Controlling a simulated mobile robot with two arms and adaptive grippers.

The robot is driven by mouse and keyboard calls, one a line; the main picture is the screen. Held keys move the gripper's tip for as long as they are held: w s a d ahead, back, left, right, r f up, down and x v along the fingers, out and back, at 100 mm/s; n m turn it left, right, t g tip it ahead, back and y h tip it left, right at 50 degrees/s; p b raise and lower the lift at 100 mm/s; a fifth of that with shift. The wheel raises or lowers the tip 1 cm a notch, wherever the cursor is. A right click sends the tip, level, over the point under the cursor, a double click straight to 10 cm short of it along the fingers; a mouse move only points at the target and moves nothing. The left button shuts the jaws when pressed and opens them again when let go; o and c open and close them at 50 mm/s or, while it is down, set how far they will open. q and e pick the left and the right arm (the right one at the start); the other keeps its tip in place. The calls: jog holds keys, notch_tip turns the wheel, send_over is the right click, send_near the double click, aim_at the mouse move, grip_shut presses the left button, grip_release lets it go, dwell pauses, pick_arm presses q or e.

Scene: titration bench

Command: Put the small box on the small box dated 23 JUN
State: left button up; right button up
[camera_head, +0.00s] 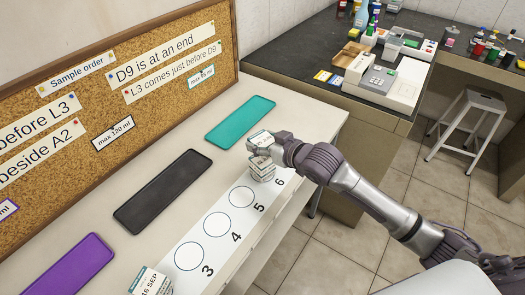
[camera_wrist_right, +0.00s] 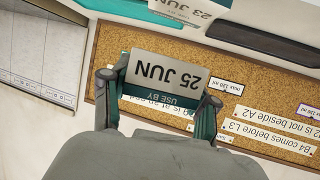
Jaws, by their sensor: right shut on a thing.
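My right gripper (camera_head: 263,147) is at the far end of the numbered white strip, shut on a small white box (camera_head: 258,138). In the right wrist view this held box (camera_wrist_right: 165,75) reads 25 JUN, USE BY, and sits between the two fingers (camera_wrist_right: 157,95). The small box dated 23 JUN (camera_wrist_right: 190,10) shows at the top edge of the wrist view, partly cut off. In the head view a small box (camera_head: 262,170) stands on the strip below the gripper; its date is too small to read. My left gripper is not in view.
Another small box dated 16 SEP (camera_head: 152,281) stands near the front of the strip (camera_head: 222,220), whose circles 3, 4 and 5 are empty. Teal (camera_head: 240,122), black (camera_head: 163,190) and purple (camera_head: 70,264) mats lie bare beside it. A cork board (camera_head: 110,85) rises behind.

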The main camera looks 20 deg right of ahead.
jog(key=shift+f, duration=2)
jog(key=shift+f, duration=0.15)
jog(key=o, duration=1.2)
jog(key=shift+c, duration=0.2)
jog(key=v, duration=1.2)
jog(key=shift+r, duration=0.3)
